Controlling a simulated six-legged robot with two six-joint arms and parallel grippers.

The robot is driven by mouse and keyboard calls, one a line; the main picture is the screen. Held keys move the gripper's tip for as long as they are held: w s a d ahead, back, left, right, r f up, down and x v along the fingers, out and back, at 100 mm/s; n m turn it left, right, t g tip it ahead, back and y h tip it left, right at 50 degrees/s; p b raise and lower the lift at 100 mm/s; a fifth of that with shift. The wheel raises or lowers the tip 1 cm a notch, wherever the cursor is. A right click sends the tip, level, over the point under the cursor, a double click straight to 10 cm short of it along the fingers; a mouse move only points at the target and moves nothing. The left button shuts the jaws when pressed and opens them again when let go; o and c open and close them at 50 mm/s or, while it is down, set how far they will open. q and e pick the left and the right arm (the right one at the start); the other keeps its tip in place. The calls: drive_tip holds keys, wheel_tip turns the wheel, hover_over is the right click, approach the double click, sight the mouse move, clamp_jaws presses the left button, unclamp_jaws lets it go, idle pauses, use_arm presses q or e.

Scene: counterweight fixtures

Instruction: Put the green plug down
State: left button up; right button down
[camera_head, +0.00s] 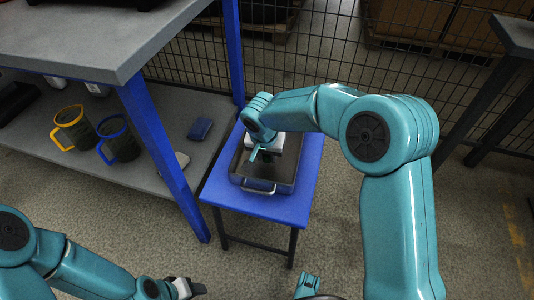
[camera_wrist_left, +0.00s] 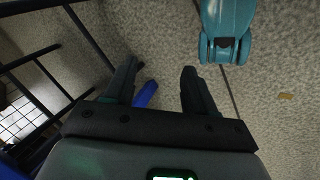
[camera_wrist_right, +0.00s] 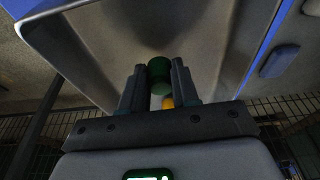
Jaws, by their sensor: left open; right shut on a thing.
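The green plug (camera_wrist_right: 159,78) is held between the fingertips of my right gripper (camera_wrist_right: 158,68) in the right wrist view. In the head view my right gripper (camera_head: 265,154) points down into the metal tray (camera_head: 284,187) on the blue table, and the plug is hard to make out there. I cannot tell whether the plug touches the tray floor. The tray's wall and inside also show in the right wrist view (camera_wrist_right: 90,60). My left gripper (camera_head: 188,289) is low at the bottom of the head view. Its fingers are apart and empty in the left wrist view (camera_wrist_left: 159,75).
The small blue table (camera_head: 305,205) carries the tray. A grey workbench (camera_head: 100,40) stands at left; its lower shelf holds a yellow-handled mug (camera_head: 72,130), a blue-handled mug (camera_head: 119,142) and a blue box (camera_head: 200,128). A wire fence (camera_head: 330,50) runs behind.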

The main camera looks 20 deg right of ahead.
drive_tip(key=shift+f+b, duration=0.3)
drive_tip(key=shift+f, duration=0.05)
drive_tip(key=c, duration=0.8)
unclamp_jaws()
drive_tip(key=shift+c, duration=0.2)
drive_tip(key=shift+w+p+v, duration=0.25)
drive_tip(key=shift+p+v, duration=0.85)
drive_tip(key=shift+p, duration=0.15)
drive_tip(key=p+v, duration=0.3)
drive_tip(key=v, duration=0.8)
drive_tip(key=shift+s, duration=0.2)
